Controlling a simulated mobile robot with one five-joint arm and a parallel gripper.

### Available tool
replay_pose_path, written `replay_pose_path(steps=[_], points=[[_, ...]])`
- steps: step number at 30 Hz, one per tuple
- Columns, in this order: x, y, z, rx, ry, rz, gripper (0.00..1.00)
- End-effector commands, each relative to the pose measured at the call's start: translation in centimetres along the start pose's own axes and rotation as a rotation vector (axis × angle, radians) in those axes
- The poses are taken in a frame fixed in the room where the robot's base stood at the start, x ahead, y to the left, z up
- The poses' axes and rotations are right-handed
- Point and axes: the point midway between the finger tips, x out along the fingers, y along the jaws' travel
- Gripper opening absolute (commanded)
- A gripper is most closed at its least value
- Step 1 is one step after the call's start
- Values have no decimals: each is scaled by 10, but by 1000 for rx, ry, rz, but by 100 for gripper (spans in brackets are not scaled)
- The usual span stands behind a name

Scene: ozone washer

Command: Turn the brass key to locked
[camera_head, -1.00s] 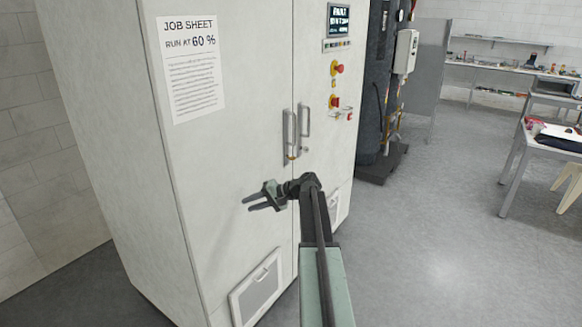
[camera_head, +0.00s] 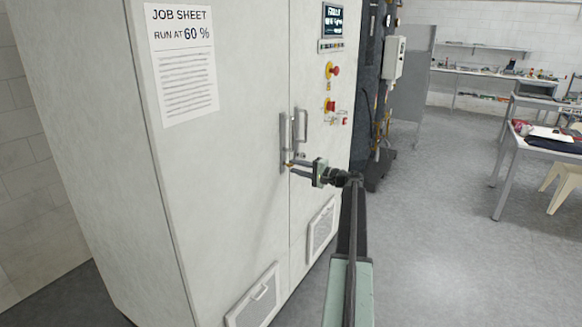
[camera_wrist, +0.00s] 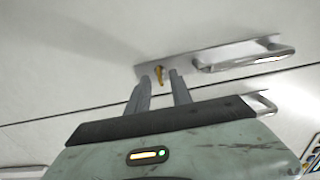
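The small brass key (camera_wrist: 159,74) sits in the silver handle plate (camera_wrist: 195,60) on the cabinet door. In the wrist view it shows between my two fingertips, with a gap on each side. My gripper (camera_wrist: 160,80) is open and points at the key. In the head view my gripper (camera_head: 290,167) reaches left to the lower end of the door handle (camera_head: 284,143). The key is only a tiny brass spot there. I cannot tell whether the fingertips reach past the key or stop short of it.
A second handle (camera_head: 300,125) stands on the right door, close to the key. Red buttons (camera_head: 332,71) and a small screen (camera_head: 333,20) are higher on that door. Vent panels (camera_head: 254,298) are low down. Open floor (camera_head: 440,235) lies to the right.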

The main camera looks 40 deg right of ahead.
Motion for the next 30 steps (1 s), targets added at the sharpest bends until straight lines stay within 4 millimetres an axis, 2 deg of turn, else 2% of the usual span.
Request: replay_pose_path(steps=[3, 7, 13, 16, 30], points=[[22, 0, -1, 0, -1, 0, 26], [33, 0, -1, 0, 0, 1, 26], [33, 0, -1, 0, 1, 1, 26], [33, 0, -1, 0, 1, 1, 0], [28, 0, -4, -53, 7, 1, 0]])
